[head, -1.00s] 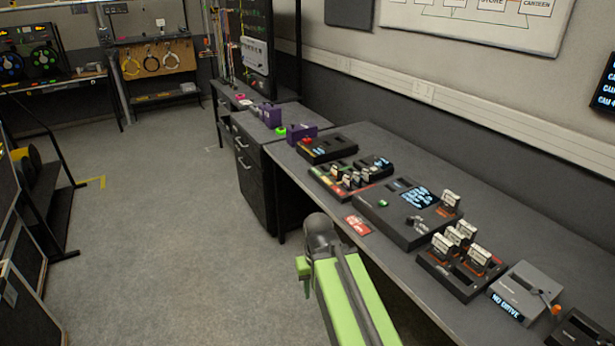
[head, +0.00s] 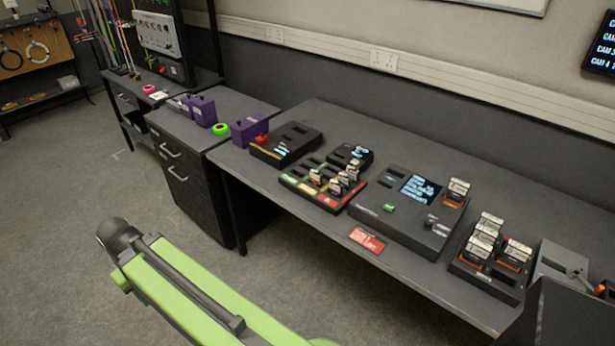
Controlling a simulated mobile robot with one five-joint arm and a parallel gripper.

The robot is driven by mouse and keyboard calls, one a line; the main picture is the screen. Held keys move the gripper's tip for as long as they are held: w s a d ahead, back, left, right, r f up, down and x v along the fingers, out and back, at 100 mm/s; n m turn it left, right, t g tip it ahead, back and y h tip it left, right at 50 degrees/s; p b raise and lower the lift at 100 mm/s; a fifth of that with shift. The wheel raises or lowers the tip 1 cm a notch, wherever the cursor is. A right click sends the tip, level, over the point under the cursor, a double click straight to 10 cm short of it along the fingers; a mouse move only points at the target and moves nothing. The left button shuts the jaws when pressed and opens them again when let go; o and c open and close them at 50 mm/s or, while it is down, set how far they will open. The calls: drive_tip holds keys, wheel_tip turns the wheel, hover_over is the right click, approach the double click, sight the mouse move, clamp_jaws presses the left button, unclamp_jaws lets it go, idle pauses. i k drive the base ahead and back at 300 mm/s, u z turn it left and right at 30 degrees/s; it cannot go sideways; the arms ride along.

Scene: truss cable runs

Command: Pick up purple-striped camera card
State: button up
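Several small pale cards (head: 337,184) stand upright in a dark slotted tray (head: 300,190) with coloured edge strips, on the desk. Larger cards with orange lower edges stand in a black dock (head: 478,285) at the right, and one more card (head: 457,190) stands in the grey console (head: 400,222). The cards are too small for me to make out a purple stripe on any of them. My green arm link crosses the lower left, apart from the cards. No gripper fingers show.
Purple boxes (head: 250,129), a green ring (head: 220,129) and a black slotted unit (head: 287,145) stand left of the tray. A red tag (head: 367,240) lies near the desk's front edge. The floor (head: 70,190) at the left is clear.

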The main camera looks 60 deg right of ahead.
sight(336, 190)
drive_tip(key=z, duration=0.15)
drive_tip(key=i, duration=0.9)
drive_tip(key=z, duration=0.55)
drive_tip(key=k, duration=0.65)
drive_tip(key=z, duration=0.25)
drive_tip(key=i, duration=0.65)
drive_tip(key=u, duration=0.15)
